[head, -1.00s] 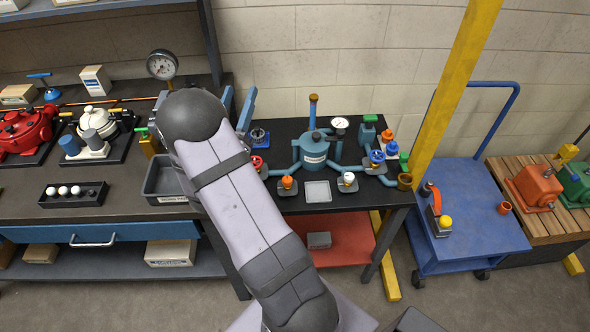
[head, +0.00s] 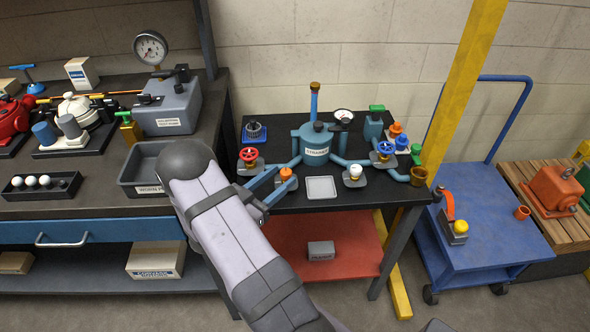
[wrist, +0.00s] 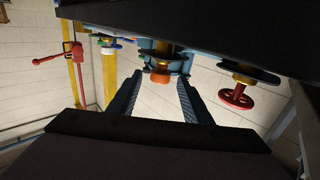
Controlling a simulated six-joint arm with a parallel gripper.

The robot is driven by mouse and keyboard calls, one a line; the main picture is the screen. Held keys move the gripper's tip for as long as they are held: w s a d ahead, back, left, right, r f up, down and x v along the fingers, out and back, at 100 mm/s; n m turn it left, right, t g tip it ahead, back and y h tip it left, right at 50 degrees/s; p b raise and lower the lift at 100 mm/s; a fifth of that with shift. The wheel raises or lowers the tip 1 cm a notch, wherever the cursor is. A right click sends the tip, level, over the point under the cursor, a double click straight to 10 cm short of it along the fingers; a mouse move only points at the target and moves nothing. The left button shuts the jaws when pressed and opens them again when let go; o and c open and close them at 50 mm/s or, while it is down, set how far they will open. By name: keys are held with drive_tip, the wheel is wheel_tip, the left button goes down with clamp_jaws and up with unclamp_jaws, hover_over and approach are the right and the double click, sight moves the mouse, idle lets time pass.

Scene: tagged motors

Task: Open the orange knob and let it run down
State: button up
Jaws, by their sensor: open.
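The orange knob (head: 286,173) is a small round knob on a dark grey base, on the front left pipe branch of the blue strainer (head: 316,158). My gripper (head: 277,182) reaches it from the front left, with its two blue fingers apart. In the wrist view, which looks upside down, the orange knob (wrist: 160,77) shows between and just beyond the tips of my open gripper (wrist: 159,81). I cannot tell whether either finger touches it. Nothing is held.
A red handwheel (head: 248,154) stands to the left and behind. A white knob (head: 355,170) and blue handwheel (head: 384,148) are to the right. A shallow grey tray (head: 321,188) lies right beside the orange knob. An orange-capped part (head: 395,128) stands at the back right.

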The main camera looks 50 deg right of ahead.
drive_tip(key=shift+d, duration=0.15)
drive_tip(key=shift+d+p, duration=0.9)
drive_tip(key=shift+d, duration=2.65)
drive_tip(key=c, duration=1.1)
